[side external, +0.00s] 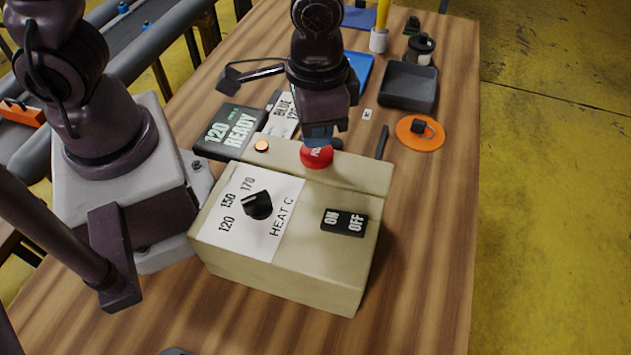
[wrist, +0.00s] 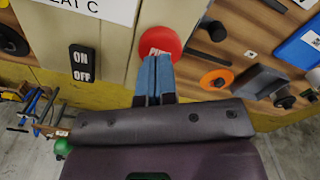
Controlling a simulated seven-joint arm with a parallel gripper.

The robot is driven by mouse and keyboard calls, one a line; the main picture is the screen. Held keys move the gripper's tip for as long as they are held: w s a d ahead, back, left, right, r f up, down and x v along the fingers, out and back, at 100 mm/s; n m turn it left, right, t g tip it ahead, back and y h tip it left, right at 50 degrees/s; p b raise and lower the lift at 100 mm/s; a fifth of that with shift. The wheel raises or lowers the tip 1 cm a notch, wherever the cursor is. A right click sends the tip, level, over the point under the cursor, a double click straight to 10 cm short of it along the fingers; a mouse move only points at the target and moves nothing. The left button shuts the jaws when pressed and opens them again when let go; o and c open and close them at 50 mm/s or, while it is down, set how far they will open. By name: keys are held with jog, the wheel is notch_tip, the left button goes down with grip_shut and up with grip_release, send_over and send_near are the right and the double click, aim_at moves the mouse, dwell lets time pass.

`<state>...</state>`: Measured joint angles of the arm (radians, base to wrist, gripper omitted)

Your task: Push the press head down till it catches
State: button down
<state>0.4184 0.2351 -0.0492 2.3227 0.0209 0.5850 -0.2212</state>
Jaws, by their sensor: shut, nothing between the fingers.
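The beige press box (side external: 285,250) stands on the wooden table with a red round head (side external: 316,157) on its back part. The head's white lettering is partly hidden. My gripper (side external: 319,138) is shut and empty, with its blue-grey fingers pointing down at the red head. In the wrist view, the fingertips (wrist: 155,58) overlap the near edge of the red head (wrist: 160,40). I cannot tell whether they touch it. The box carries a black heat dial (side external: 257,205) marked 120, 150 and 170, and an ON/OFF switch (side external: 344,222).
A display (side external: 230,132) reads "120 READY"; a card (side external: 285,115) reads "BLUE 120". An orange lamp (side external: 261,146) glows on the box. A black bar (side external: 382,142), orange disc (side external: 420,133) and dark tray (side external: 408,87) lie to the right. The table's front right is clear.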

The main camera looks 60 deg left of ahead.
jog(key=shift+r, duration=2.35)
jog(key=shift+s+a+r+m, duration=0.15)
jog(key=shift+s+a+m, duration=0.15)
jog(key=shift+s+a, duration=0.15)
jog(key=s+a+r+n+t, duration=0.1)
jog(key=s+a+r+t, duration=0.1)
jog(key=a+r, duration=0.4)
jog(key=s+a+r+n+t, duration=0.2)
jog(key=s+a+r+t, duration=0.1)
jog(key=a+r, duration=0.2)
notch_tip(320, 180, up, 2)
jog(key=shift+a+r+n+t, duration=0.1)
jog(key=shift+a+n+t, duration=0.2)
jog(key=shift+a, duration=0.1)
dwell(1.5)
